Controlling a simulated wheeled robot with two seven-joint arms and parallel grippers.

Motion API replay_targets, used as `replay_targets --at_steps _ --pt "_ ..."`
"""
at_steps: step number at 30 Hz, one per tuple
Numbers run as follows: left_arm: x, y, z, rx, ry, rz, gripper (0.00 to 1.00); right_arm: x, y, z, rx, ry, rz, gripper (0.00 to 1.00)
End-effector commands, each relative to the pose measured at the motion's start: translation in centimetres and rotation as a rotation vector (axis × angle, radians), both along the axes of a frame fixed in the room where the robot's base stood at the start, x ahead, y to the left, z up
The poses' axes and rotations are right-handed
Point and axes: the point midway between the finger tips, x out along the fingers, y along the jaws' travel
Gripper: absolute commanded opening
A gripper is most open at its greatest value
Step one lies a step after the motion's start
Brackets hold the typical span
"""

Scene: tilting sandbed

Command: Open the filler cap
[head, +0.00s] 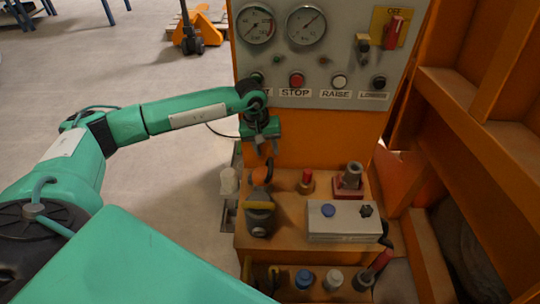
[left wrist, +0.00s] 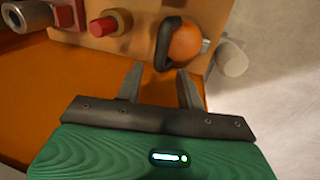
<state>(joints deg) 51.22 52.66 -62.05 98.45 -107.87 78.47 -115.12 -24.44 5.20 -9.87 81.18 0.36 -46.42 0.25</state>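My left gripper (head: 266,150) points down over the orange shelf, in front of the panel. In the left wrist view its two fingers (left wrist: 159,72) are apart with nothing between them. Just beyond the fingers is a rounded orange cap (left wrist: 185,44) with a black loop handle around it. In the head view this orange part (head: 262,174) shows just below the gripper, at the back of a dark fitting (head: 259,213) with a yellow band. No label shows which part is the filler cap. My right gripper is not in view.
A red-topped knob (head: 306,181) and a red-based metal fitting (head: 349,181) stand to the right. A grey box (head: 343,221) with a blue button is in front of them. A whitish cylinder (head: 229,180) is at the shelf's left edge. The gauge panel (head: 320,62) rises behind.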

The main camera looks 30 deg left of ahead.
Motion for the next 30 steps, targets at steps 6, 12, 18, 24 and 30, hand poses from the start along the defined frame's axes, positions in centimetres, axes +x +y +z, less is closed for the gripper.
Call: replay_targets --at_steps 6,12,18,24,30 --pt "0.3 -0.6 -3.2 -0.001 0.001 0.002 0.38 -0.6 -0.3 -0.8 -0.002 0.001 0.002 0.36" --pt "0.4 -0.8 -4.3 -0.001 0.001 0.001 0.38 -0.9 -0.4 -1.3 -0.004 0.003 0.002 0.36" --pt "0.4 -0.8 -4.4 -0.001 0.000 0.001 0.38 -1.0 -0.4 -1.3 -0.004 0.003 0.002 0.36" --pt "0.4 -0.8 -4.4 -0.001 0.000 0.001 0.08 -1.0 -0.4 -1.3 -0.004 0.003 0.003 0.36" --pt "0.4 -0.8 -4.4 -0.001 0.000 0.001 0.00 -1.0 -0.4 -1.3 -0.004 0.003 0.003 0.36"
